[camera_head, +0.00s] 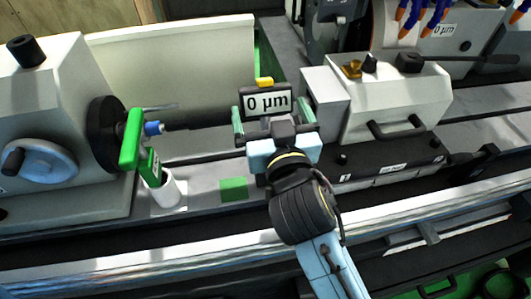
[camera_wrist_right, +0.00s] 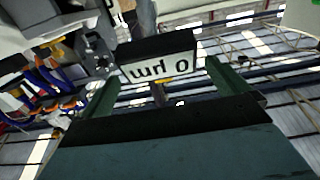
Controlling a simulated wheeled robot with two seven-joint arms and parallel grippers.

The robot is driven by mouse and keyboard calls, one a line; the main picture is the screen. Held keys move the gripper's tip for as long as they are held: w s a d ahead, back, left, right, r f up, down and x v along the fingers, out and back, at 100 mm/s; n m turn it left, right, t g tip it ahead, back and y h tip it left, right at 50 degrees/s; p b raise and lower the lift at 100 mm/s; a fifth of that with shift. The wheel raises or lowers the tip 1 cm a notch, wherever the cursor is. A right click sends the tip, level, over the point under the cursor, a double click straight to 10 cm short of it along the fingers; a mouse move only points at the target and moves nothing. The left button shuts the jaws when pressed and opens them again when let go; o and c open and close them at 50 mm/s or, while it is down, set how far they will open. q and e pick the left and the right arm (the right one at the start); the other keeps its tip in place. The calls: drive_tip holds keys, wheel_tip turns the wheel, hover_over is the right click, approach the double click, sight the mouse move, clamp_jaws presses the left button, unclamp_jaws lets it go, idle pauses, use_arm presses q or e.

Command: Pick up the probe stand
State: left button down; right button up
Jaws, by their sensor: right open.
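A dark-framed block with a white "0 µm" display (camera_head: 267,103) and a yellow top (camera_head: 264,83) stands over the machine bed; I take it for the probe stand. In the right wrist view its display (camera_wrist_right: 158,68) appears upside down, with a dark housing above. My right gripper (camera_head: 268,118) is open, with one green finger on each side of the block. The right wrist view shows the fingers (camera_wrist_right: 165,76) spread with visible gaps to the block. The block's lower part is hidden behind the gripper in the head view. My left gripper is out of view.
At left stand the headstock (camera_head: 60,110), a green clamp (camera_head: 131,140) and a white cylindrical cup (camera_head: 165,192). A grey-white tailstock (camera_head: 395,103) with a lever is close on the right. A flat green square (camera_head: 234,189) lies on the bed.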

sight(268, 103)
drive_tip(key=x, duration=0.2)
drive_tip(key=shift+w, duration=0.3)
drive_tip(key=b+x, duration=0.1)
drive_tip(key=x, duration=0.2)
drive_tip(key=shift+w, duration=0.2)
drive_tip(key=shift+w+a, duration=0.1)
drive_tip(key=shift+w, duration=0.5)
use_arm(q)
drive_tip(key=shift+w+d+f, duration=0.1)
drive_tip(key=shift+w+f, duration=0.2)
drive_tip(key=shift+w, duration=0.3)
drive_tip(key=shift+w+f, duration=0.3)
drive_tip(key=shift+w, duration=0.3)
use_arm(e)
drive_tip(key=shift+c, duration=0.3)
